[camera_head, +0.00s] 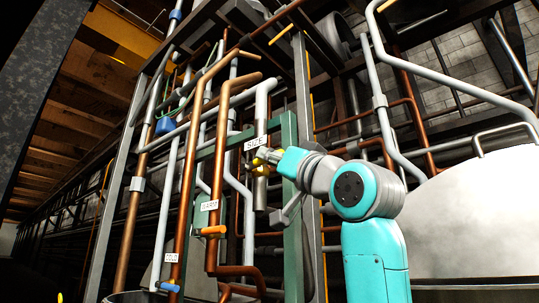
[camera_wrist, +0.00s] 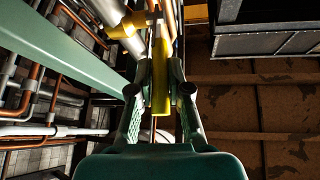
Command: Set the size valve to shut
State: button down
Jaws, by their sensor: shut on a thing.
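The white SIZE label (camera_head: 256,143) hangs on a pale metal pipe (camera_head: 262,195) in the head view. Just below the label is the yellow size valve (camera_head: 262,170), partly hidden by my gripper (camera_head: 272,157). In the wrist view, the yellow valve handle (camera_wrist: 161,88) lies lengthwise between the two fingers of my gripper (camera_wrist: 160,72), which are shut on it. Its far end meets the brassy valve body (camera_wrist: 138,20) on the pale pipe (camera_wrist: 115,25). The handle's exact angle to the pipe is hard to tell in the head view.
Below left are a WARM label (camera_head: 209,205) with an orange handle (camera_head: 213,231) and a COLD label (camera_head: 171,257) with a blue handle (camera_head: 168,287). A green post (camera_head: 290,230) stands close beside the size pipe. Copper and grey pipes crowd around; a large pale tank (camera_head: 475,220) is at right.

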jog(key=shift+f, duration=0.1)
jog(key=c, duration=1.1)
grip_release()
notch_tip(320, 180, up, 10)
jog(key=shift+r, duration=0.1)
